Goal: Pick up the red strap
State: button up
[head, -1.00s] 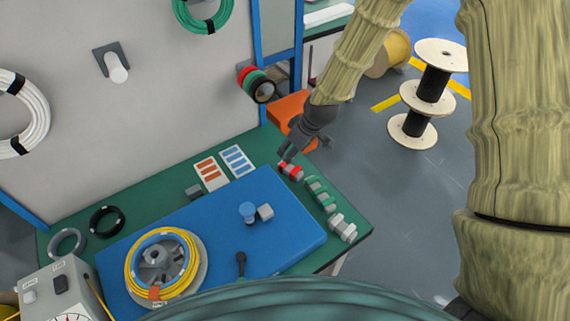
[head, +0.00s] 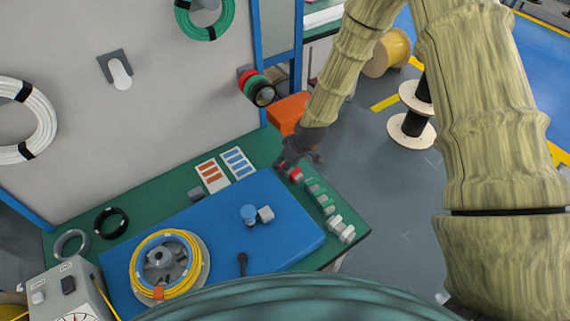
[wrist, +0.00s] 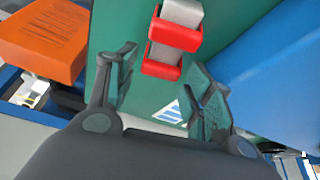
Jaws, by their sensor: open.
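The red strap (wrist: 175,30) is wrapped in red bands around a grey block on the green bench top, in the wrist view. Nothing is held.
Green straps (head: 319,195) and white straps (head: 340,228) lie in the same row along the bench's right edge. A blue mat (head: 200,230) with a yellow cable coil (head: 137,272) lies to the left. An orange box (head: 287,113) stands behind my gripper.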

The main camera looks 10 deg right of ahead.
jog(key=shift+x, duration=1.2)
jog(key=c, duration=0.5)
jog(key=shift+o, duration=0.2)
jog(key=shift+r, duration=0.15)
notch_tip(320, 180, up, 10)
jog(key=b, duration=0.2)
jog(key=shift+b, duration=0.3)
jog(key=shift+c, duration=0.5)
